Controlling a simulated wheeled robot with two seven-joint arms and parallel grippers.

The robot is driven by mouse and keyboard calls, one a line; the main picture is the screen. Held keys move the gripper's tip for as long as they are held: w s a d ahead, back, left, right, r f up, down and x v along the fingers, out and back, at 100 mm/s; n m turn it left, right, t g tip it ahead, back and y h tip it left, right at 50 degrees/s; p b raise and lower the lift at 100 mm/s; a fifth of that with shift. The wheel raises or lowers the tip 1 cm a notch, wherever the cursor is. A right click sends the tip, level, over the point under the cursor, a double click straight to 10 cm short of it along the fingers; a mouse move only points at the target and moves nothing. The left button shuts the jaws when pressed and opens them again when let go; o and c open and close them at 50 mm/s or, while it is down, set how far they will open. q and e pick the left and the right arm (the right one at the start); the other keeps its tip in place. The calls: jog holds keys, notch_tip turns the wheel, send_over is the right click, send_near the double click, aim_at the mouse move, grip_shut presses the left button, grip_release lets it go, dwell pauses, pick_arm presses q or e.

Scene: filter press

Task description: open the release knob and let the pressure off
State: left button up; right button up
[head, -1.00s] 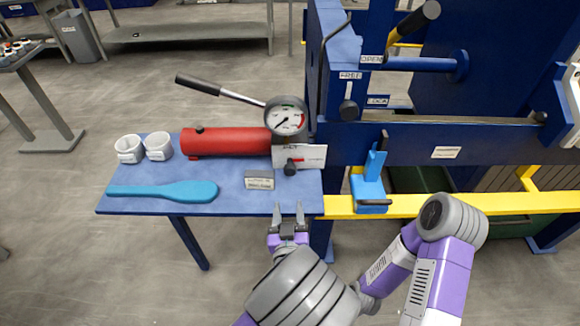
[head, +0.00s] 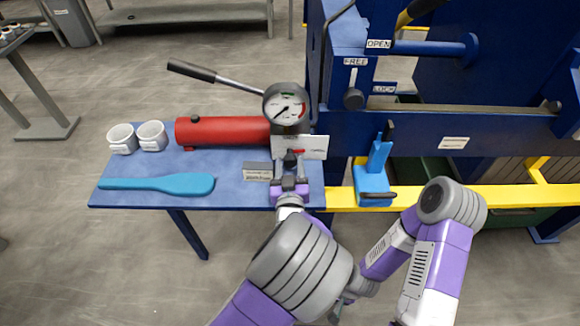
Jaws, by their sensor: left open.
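The release knob (head: 290,158) is small and dark and sits on the front of the pump's end block, by a white label plate (head: 315,148) with a red mark. My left gripper (head: 289,168) is open, its two fingers one on each side of the knob; whether they touch it I cannot tell. The red pump cylinder (head: 225,130) lies on the blue side table (head: 235,195). Its round gauge (head: 287,104) stands above the knob, and the needle appears to point to the lower left. My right gripper (head: 338,310) is mostly hidden behind my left arm at the bottom.
A pump lever (head: 215,78) with a black grip slants up left. Two white cups (head: 151,135), a blue spatula-like tool (head: 160,184) and a small tag block (head: 257,171) lie on the table. A blue clamp (head: 376,175) stands right, by the yellow rail (head: 430,196) and press frame.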

pick_arm(q)
jog(key=c, duration=0.7)
jog(key=shift+m+p, duration=0.4)
jog(key=shift+m, duration=0.3)
jog(key=shift+c, duration=0.2)
jog(key=o, duration=0.7)
jog(key=shift+o, duration=0.2)
